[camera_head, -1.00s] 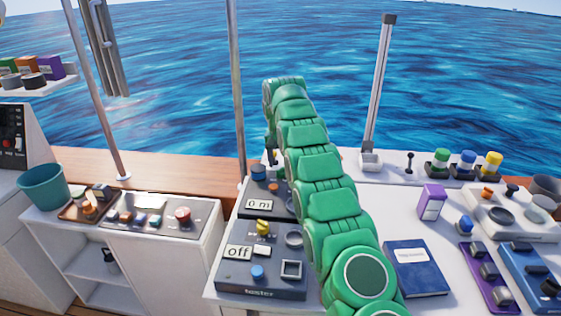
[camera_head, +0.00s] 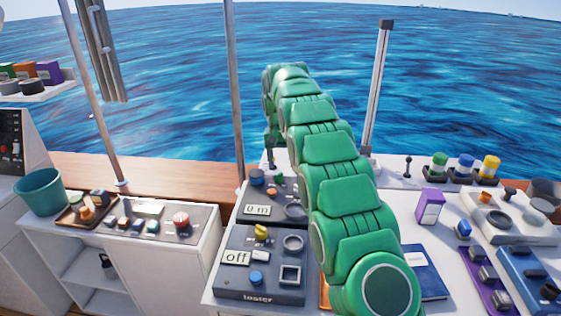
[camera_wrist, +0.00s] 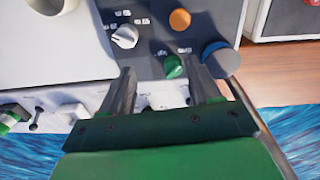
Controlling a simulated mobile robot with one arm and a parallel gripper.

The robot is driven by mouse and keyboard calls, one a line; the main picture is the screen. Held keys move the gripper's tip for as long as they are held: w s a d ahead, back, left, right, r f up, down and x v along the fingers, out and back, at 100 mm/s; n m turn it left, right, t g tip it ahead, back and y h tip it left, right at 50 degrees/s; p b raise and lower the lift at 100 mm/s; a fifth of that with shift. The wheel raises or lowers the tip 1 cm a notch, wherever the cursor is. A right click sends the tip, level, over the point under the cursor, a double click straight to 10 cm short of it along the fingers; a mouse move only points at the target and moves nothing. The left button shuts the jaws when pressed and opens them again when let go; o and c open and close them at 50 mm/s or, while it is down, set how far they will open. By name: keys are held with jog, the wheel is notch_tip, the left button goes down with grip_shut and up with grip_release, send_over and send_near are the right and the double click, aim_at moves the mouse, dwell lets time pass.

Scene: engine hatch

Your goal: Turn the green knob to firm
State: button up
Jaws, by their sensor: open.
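The green knob (camera_wrist: 173,67) is on a dark grey panel (camera_wrist: 205,22) in the wrist view, with small labels beside it. My gripper (camera_wrist: 165,84) is open, its two fingers on either side of the knob in the picture; I cannot tell how far above it they are. I cannot read the labels or the knob's setting.
A white knob (camera_wrist: 125,37), an orange knob (camera_wrist: 180,18) and a blue knob (camera_wrist: 215,54) sit close around the green one. In the head view a tester box (camera_head: 255,280) stands in front, and a blue book (camera_head: 428,275) lies right of my arm.

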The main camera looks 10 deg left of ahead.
jog(key=s+d+r, duration=0.2)
jog(key=s+r, duration=0.1)
jog(key=s, duration=0.5)
jog(key=shift+d+r, duration=0.25)
jog(key=shift+r, duration=0.15)
dwell(0.3)
jog(key=shift+s, duration=0.1)
